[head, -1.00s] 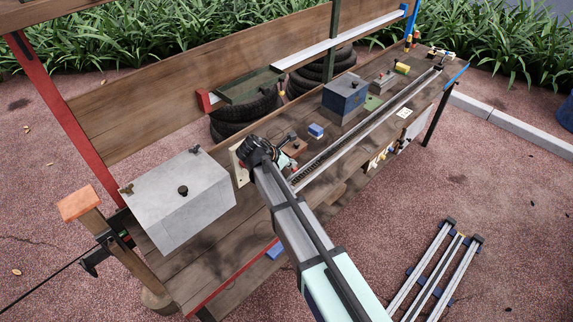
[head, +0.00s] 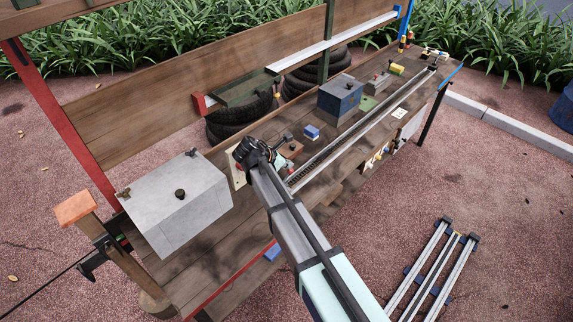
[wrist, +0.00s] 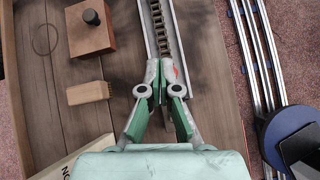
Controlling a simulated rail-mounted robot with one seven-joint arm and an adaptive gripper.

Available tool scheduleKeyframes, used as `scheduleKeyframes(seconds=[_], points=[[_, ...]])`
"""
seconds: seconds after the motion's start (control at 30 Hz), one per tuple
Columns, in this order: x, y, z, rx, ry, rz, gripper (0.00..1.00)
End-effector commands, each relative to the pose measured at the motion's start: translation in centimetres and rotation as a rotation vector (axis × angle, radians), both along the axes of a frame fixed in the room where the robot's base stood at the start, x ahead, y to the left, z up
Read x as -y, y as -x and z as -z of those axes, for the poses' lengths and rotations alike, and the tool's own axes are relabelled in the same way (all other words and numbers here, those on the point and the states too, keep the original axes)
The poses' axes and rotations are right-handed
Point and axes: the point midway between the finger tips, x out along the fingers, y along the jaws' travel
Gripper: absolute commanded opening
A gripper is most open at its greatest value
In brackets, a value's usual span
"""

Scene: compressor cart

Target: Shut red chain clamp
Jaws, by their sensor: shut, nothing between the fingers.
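My gripper (wrist: 163,90) shows in the wrist view with its green and grey fingers shut and empty, over the near end of a pale chain channel (wrist: 203,45). A dark roller chain (wrist: 158,30) runs along the channel up to the fingertips. A small red patch (wrist: 177,70) shows right beside the right fingertip. I cannot tell whether it is part of the red chain clamp, and no other clear part of the clamp shows. In the head view my wrist mostly hides the gripper at the near end of the long channel (head: 372,121).
A brown block with a black knob (wrist: 92,28) and a small tan brush-like block (wrist: 88,93) lie left of the channel. A large grey box (head: 180,210) stands left of my wrist. A blue-grey box (head: 340,97) stands farther back. Rails (head: 437,265) lie on the ground at right.

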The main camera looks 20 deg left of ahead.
Motion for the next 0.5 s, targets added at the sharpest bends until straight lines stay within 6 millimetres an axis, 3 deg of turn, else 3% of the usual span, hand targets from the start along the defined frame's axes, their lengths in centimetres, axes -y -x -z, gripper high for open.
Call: scheduleKeyframes(seconds=[0.2, 0.5], points=[[-0.8, 1.3, -2.9, 0.002, -0.003, 0.007, 0.0], [-0.2, -1.2, -7.3, 0.001, -0.006, 0.007, 0.0]])
